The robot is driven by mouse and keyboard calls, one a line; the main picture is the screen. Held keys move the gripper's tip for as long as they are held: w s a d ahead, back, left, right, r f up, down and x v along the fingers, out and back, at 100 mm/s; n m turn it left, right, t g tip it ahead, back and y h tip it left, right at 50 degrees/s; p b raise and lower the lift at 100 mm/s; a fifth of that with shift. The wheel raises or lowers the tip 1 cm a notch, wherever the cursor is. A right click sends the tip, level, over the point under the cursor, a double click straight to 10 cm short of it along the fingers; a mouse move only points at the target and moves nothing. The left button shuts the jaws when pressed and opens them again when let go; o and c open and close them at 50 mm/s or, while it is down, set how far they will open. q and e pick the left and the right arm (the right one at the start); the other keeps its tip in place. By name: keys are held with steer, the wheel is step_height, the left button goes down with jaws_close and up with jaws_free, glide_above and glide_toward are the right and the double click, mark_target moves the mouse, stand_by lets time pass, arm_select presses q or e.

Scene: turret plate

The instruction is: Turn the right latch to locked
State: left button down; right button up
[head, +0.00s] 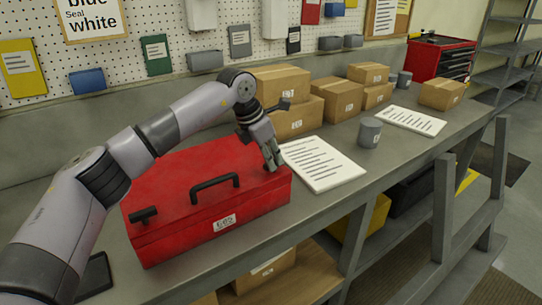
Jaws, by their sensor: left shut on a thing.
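A red toolbox (185,235) with a label on its front lies closed on the grey workbench. A black carry handle (215,186) stands on its lid. A black left latch (143,215) shows near the lid's left front edge. My left gripper (272,166) reaches down to the right end of the lid, where the right latch sits. It is shut on the right latch, and its fingers hide most of that latch. Whether the latch is turned cannot be told from here. My right gripper is not in view.
White printed sheets (320,163) and a grey cup (370,132) stand right of the toolbox. Cardboard boxes (337,100) line the bench's back. A red drawer cabinet (440,60) stands far right. Some bench top in front of the sheets is clear.

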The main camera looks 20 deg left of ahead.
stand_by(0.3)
arm_select(q)
steer(key=c, duration=1.6)
jaws_free()
steer(key=v, duration=1.2)
